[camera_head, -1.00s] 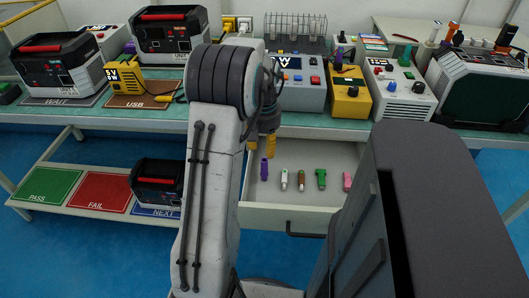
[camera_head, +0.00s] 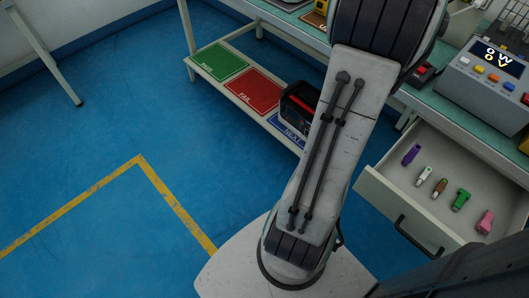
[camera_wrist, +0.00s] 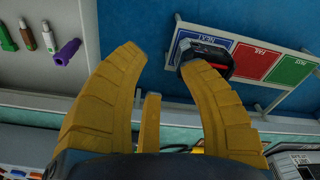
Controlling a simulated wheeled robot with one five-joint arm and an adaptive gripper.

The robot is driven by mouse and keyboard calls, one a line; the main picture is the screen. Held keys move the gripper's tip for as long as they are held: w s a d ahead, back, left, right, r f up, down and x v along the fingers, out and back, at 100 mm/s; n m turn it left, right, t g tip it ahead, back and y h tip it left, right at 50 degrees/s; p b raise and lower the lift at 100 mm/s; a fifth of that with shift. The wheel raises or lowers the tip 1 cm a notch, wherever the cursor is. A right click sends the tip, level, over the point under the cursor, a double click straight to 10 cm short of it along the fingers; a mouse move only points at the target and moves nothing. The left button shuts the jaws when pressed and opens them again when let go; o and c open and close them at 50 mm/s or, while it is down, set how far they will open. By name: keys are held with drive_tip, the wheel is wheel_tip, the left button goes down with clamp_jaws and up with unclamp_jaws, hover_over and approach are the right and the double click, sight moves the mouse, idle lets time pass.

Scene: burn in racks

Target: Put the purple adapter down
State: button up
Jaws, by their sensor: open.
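The purple adapter (camera_head: 411,154) lies in the open drawer (camera_head: 388,205), at the left end of a row of small adapters. In the wrist view the purple adapter (camera_wrist: 67,52) is left of my gripper (camera_wrist: 163,58), apart from its fingers. My gripper's yellow fingers are spread wide with nothing between them. In the head view my arm hides the gripper.
White, brown, green and pink adapters (camera_head: 461,200) lie beside the purple one. A lower shelf has green PASS (camera_head: 218,62), red FAIL (camera_head: 252,92) and blue NEXT mats, with a black device (camera_head: 299,104) at NEXT. Blue floor at left is clear.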

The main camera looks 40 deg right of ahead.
drive_tip(key=w+a+r+n+t, duration=0.1)
drive_tip(key=w+a+n, duration=0.25)
drive_tip(key=a, duration=0.55)
drive_tip(key=w+a+r+n, duration=0.2)
drive_tip(key=w+a, duration=0.2)
drive_tip(key=a, duration=0.6)
drive_tip(key=s+a+n, duration=0.2)
drive_tip(key=a+n, duration=0.1)
drive_tip(key=a, duration=0.4)
drive_tip(key=s+a+f+n+t+y, duration=0.1)
drive_tip(key=s+a+n, duration=0.2)
drive_tip(key=a, duration=0.5)
drive_tip(key=shift+s+a, duration=0.15)
drive_tip(key=shift+a, duration=0.05)
drive_tip(key=shift+f+n, duration=0.1)
drive_tip(key=shift+n, duration=0.15)
